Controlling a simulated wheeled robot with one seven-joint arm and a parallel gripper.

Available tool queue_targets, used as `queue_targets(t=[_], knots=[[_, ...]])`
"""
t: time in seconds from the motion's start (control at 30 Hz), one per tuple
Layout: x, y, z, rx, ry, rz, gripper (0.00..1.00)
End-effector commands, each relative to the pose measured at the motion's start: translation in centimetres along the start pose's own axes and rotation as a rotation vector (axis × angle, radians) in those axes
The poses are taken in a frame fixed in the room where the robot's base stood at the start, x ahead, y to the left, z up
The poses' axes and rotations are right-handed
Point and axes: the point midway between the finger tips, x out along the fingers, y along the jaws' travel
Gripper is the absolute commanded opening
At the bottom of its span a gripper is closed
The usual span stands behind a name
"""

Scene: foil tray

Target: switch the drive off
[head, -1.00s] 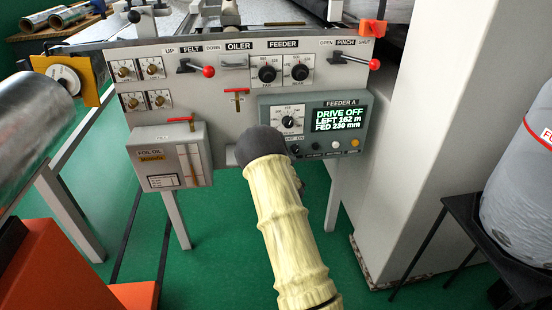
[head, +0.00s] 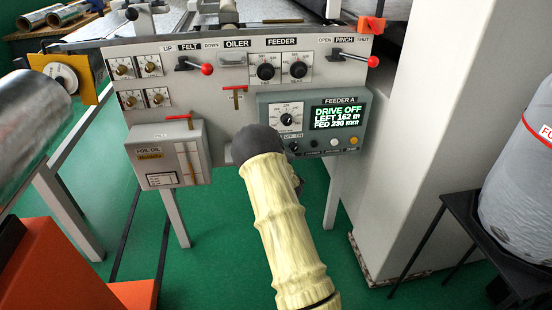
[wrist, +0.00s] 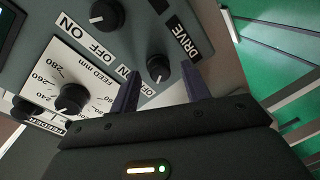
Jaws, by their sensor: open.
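The feeder control box (head: 265,108) is on the machine's front panel. Its screen (head: 337,116) reads DRIVE OFF, LEFT 162 m, FED 230 mm. In the wrist view a small black knob (wrist: 158,68) sits beside the DRIVE label (wrist: 187,43), with OFF and ON printed around it. Which way its pointer faces is hard to tell. My gripper (wrist: 160,78) is open, its two dark fingers on either side of this knob; contact is not clear. In the head view my pale-sleeved arm hides the fingers and the drive knob.
A second black knob (wrist: 104,15) with ON and OFF marks and the feed dial (wrist: 70,97) are close to my fingers. A grey foil oil box (head: 160,152) juts out at left. Red-tipped levers (head: 372,61) stick out above. Green floor lies below.

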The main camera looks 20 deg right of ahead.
Motion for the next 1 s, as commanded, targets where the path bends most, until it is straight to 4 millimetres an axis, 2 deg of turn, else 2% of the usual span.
queue_targets(t=[0.27,1.0], knots=[[-2.1,0.1,0.0,0.001,-0.002,-0.002,0.47],[-15.0,0.0,0.0,0.0,-0.002,-0.002,0.47]])
